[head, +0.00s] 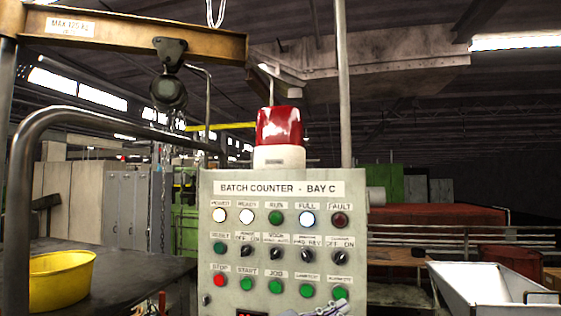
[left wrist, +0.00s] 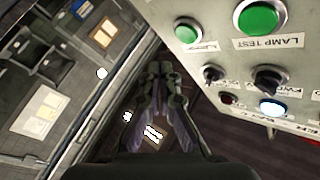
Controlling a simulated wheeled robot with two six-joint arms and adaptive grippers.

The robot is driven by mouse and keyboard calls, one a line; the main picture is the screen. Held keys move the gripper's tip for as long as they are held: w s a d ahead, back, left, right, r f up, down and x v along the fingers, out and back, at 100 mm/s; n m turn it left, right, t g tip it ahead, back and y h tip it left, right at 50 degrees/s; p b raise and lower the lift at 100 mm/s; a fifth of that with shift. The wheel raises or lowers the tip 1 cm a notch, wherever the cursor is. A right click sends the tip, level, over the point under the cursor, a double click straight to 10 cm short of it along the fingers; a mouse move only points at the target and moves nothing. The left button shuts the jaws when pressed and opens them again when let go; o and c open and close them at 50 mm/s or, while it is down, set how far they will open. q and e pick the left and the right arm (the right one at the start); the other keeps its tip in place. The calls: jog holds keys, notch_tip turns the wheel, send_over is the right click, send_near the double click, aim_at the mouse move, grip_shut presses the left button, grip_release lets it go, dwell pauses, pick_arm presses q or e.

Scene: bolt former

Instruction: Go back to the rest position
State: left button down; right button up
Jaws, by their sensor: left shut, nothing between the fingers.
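My left gripper (head: 328,308) shows only in part at the bottom edge of the head view, in front of the lower right of the grey control panel (head: 232,289). In the left wrist view its fingers (left wrist: 160,72) are together with nothing between them. The panel's face (left wrist: 221,55) is to their right there, with a gap between. The panel is labelled BATCH COUNTER - BAY C and carries lamps, black selector knobs and buttons. The FULL lamp (head: 307,218) glows bluish white, and two white lamps at the left glow. My right gripper is out of view.
A red beacon (head: 279,127) stands on the panel. A hoist hook with chain (head: 168,92) hangs above. A white trough (head: 480,285) is at lower right.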

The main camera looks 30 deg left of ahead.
pick_arm(q)
jog(key=shift+s+d, duration=0.2)
jog(key=shift+s, duration=0.4)
jog(key=shift+s+d, duration=0.15)
jog(key=shift+s, duration=0.45)
jog(key=shift+f, duration=0.1)
